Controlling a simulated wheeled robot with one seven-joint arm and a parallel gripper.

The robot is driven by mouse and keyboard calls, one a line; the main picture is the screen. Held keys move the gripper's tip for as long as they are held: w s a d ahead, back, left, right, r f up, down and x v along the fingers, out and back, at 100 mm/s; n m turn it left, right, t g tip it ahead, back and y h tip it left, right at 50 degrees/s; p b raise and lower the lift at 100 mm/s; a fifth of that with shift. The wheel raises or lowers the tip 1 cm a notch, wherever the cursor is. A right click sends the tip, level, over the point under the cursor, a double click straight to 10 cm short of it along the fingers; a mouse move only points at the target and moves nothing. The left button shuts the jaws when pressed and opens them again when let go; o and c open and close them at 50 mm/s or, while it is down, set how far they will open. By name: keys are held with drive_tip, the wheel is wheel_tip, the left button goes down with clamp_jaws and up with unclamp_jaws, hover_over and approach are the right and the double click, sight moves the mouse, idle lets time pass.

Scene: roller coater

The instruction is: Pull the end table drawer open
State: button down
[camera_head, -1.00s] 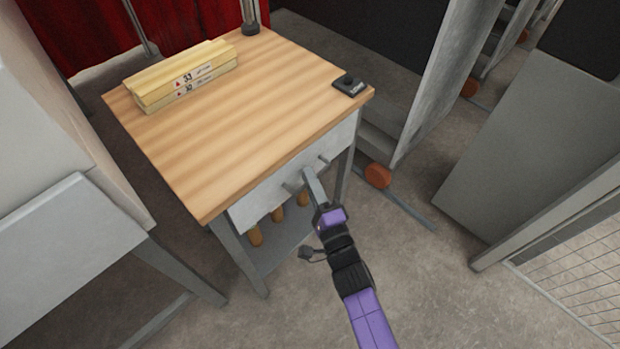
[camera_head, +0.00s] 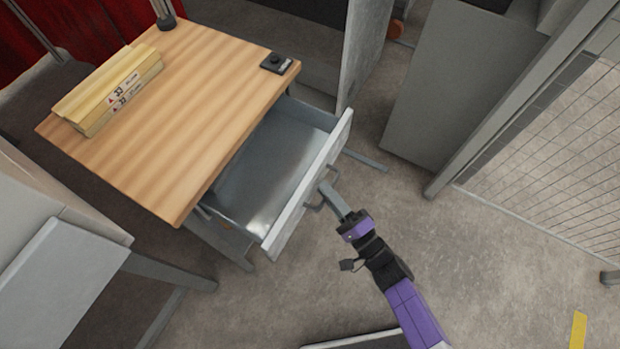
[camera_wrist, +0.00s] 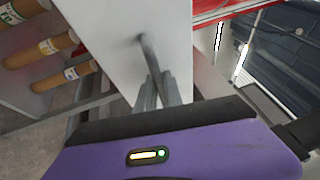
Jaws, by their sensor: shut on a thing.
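The end table (camera_head: 165,115) has a striped wooden top and grey metal legs. Its grey metal drawer (camera_head: 265,175) is pulled well out toward me, and its inside looks empty. The drawer's pale front panel (camera_head: 308,185) carries a bar handle (camera_head: 315,205). My gripper (camera_head: 328,192) is at the handle, in front of the panel, with its fingers shut on it. In the wrist view the fingertips (camera_wrist: 158,90) close around the handle bar against the pale panel (camera_wrist: 125,40). The exact grip is partly hidden by the fingers.
Labelled wooden blocks (camera_head: 110,90) and a small black device (camera_head: 277,63) sit on the tabletop. A grey cabinet (camera_head: 455,85) and a wire mesh panel (camera_head: 560,150) stand to the right. Grey machinery (camera_head: 60,260) is at the left. Floor is open around my arm.

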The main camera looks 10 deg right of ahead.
drive_tip(key=shift+s+d+f, duration=0.1)
drive_tip(key=shift+s+d, duration=0.5)
drive_tip(key=shift+d, duration=0.05)
drive_tip(key=c, duration=1.8)
unclamp_jaws()
drive_tip(key=shift+o, duration=0.2)
drive_tip(key=b+v, duration=0.1)
drive_tip(key=v, duration=0.6)
drive_tip(key=shift+s+d, duration=0.25)
drive_tip(key=shift+s, duration=0.05)
drive_tip(key=shift+f, duration=0.1)
